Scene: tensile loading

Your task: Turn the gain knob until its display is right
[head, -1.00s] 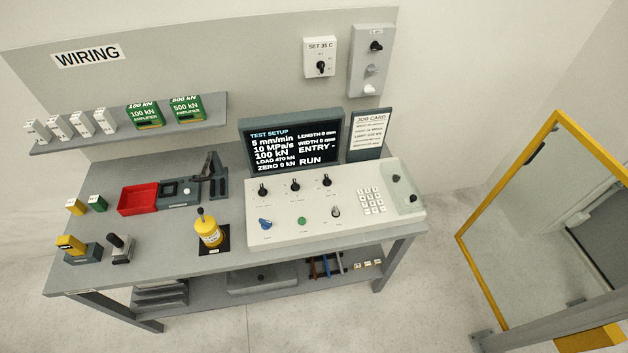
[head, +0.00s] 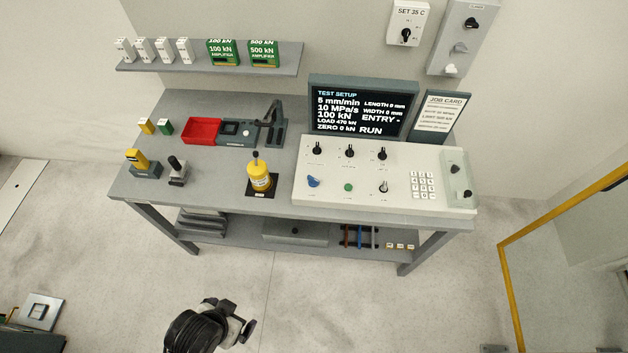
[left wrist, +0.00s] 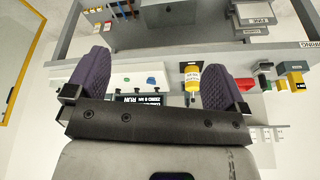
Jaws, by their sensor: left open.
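The console (head: 330,195) on the bench carries three black knobs in its upper row: left (head: 317,149), middle (head: 349,151) and right (head: 382,154). Their labels are too small to read, so I cannot tell which is the gain knob. The display (head: 360,108) behind them reads TEST SETUP, 5 mm/min, 10 MPa/s, 100 kN, LOAD 470 kN, ZERO 0 kN. My left gripper (head: 243,328) is low in front of the bench, apart from the console. In the left wrist view its purple fingers (left wrist: 160,68) are spread and empty. My right gripper is out of view.
A job card (head: 441,112) stands behind. A yellow-framed screen (head: 520,280) is at right.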

